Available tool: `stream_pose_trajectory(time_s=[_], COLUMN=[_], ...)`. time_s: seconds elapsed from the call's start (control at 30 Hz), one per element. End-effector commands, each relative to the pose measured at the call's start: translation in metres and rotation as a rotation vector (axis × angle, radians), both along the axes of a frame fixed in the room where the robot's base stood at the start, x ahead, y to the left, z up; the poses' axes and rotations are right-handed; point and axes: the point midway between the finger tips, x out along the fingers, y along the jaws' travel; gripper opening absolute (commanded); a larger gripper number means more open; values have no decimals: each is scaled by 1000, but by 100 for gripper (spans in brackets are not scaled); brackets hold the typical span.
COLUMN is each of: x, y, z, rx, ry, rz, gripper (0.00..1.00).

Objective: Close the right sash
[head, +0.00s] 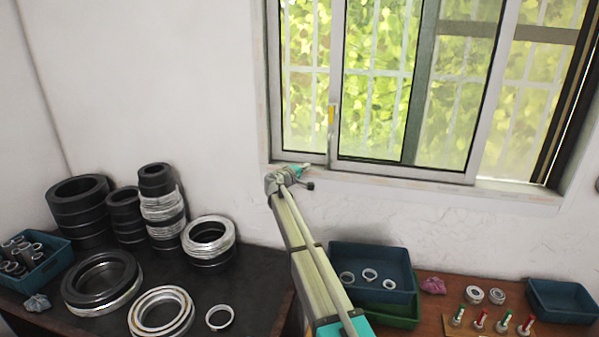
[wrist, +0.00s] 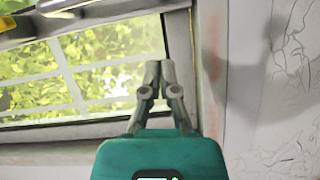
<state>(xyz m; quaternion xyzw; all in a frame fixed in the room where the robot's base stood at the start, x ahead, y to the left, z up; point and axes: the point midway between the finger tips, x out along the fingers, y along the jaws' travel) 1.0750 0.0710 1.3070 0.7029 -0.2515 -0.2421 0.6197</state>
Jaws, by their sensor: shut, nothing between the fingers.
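The right sash (head: 490,95) is a pale-framed glass pane standing left of the window's right jamb. An opening (head: 520,110) shows between its right stile and the dark right edge of the frame. A yellow handle (head: 331,115) sits on the upright at the sash's left side. The left sash (head: 305,90) is beside it. My gripper (head: 306,168) is at the sill near the window's lower left corner, below and left of the handle. In the wrist view my gripper (wrist: 160,68) is shut and empty, its tips in front of the frame's edge.
A dark table (head: 255,275) with several bearing rings is at lower left. Blue bins (head: 372,255) and a brown bench (head: 440,285) with small parts are at lower right. White wall lies beside and below the window. The space before the panes is clear.

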Motion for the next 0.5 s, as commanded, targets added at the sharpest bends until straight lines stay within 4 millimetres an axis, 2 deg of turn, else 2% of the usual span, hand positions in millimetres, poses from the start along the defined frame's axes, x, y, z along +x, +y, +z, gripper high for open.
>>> stream_pose_trajectory(time_s=[0.03, 0.23, 0.5], x=[9, 32, 15], y=[-6, -26, -53], z=[-1, -1, -5], rx=[0, 0, 0], ry=[0, 0, 0], rz=[-2, -1, -1], gripper=[0, 0, 0])
